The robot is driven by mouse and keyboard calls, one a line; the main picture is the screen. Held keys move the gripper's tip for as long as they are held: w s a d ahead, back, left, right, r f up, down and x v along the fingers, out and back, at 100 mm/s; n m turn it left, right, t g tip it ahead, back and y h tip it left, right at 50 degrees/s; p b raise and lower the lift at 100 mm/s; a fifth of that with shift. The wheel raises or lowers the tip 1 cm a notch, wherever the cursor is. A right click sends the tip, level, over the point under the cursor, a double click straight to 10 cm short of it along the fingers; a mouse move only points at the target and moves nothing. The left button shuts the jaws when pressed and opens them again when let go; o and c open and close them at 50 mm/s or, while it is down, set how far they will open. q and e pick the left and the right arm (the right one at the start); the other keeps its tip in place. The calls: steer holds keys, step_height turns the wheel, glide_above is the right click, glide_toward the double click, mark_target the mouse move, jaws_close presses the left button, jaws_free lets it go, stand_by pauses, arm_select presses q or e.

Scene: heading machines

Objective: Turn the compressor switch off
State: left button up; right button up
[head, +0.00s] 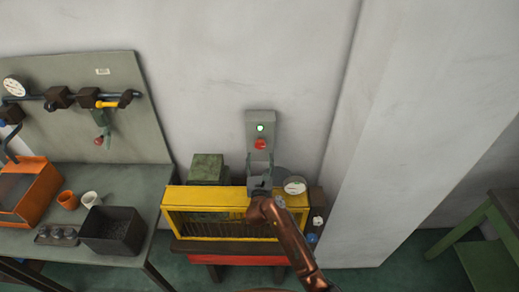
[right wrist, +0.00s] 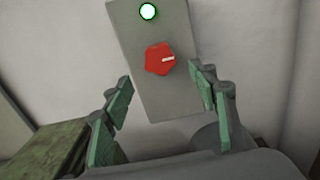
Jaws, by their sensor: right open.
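The compressor switch box (head: 259,125) is a grey upright panel on the wall above the yellow compressor (head: 190,198). It bears a lit green lamp (head: 260,128) and a red knob (head: 260,144). In the right wrist view the red knob (right wrist: 160,59) has a pale mark pointing right, and the green lamp (right wrist: 148,11) glows above it. My right gripper (head: 260,170) is just below the knob in the head view. In the right wrist view its green-padded fingers (right wrist: 160,95) are spread wide, empty, below and either side of the knob, apparently not touching it. My left gripper is out of view.
A round gauge (head: 295,185) sits right of my gripper, and a green block (head: 207,168) stands at the left behind the yellow frame. A workbench (head: 145,188) with an orange bin (head: 30,195) and a dark box (head: 113,230) is at left. A green stand (head: 490,240) is far right.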

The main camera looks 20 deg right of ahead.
mark_target(260, 147)
steer(key=x, duration=0.6)
steer(key=shift+w+d, duration=0.1)
steer(key=shift+w, duration=0.05)
steer(key=shift+c, duration=0.7)
steer(key=c, duration=1)
steer(key=shift+p, duration=0.3)
